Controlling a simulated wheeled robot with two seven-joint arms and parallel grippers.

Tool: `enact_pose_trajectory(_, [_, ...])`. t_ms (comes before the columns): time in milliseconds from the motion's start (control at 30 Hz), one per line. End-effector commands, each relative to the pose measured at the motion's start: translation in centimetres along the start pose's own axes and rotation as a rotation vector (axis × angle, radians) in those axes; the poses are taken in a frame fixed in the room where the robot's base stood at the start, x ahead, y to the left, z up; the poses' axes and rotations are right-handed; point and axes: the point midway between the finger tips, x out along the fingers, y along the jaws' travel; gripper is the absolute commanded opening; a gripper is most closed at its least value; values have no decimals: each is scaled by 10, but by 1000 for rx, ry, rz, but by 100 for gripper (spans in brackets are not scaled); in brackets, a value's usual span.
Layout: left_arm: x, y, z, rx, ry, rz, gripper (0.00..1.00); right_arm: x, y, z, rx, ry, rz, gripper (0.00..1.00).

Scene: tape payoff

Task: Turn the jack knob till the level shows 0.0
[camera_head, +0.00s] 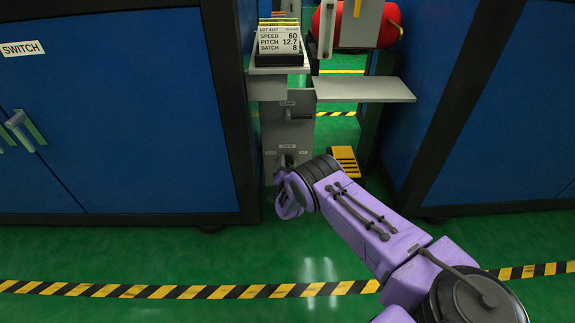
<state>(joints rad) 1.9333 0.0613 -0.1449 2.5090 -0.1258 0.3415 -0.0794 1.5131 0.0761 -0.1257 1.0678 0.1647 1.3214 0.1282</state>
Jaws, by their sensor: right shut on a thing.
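A grey metal stand (273,138) rises in the gap between two blue cabinets. Small labels and dark fittings sit on its front face. My right gripper (284,187), at the end of the purple arm, is at the lower front of this stand. It is shut on what appears to be the jack knob, which the gripper and wrist mostly hide. I cannot make out a level readout in this view. My left gripper is not in view.
A card (279,40) reading SPEED 60, PITCH 12.7, BATCH 8 stands on top. A grey shelf (365,89) juts right. Blue cabinets (110,120) flank the gap. A yellow-black step (345,158) is beside my wrist. A red cylinder (358,24) is behind. Green floor in front is clear.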

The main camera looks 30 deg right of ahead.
Motion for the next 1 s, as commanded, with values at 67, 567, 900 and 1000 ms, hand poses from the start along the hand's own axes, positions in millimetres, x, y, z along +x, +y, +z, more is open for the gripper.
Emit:
enact_pose_trajectory(67, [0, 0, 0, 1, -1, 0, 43, -1, 0, 1, 25, -3, 0, 15])
enact_pose_trajectory(567, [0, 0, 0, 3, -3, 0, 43, -1, 0, 1, 73, -3, 0, 15])
enact_pose_trajectory(900, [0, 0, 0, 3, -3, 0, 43, 0, 0, 1, 72, -2, 0, 72])
enact_pose_trajectory(1000, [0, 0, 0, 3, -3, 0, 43, 0, 0, 0, 72, -1, 0, 72])
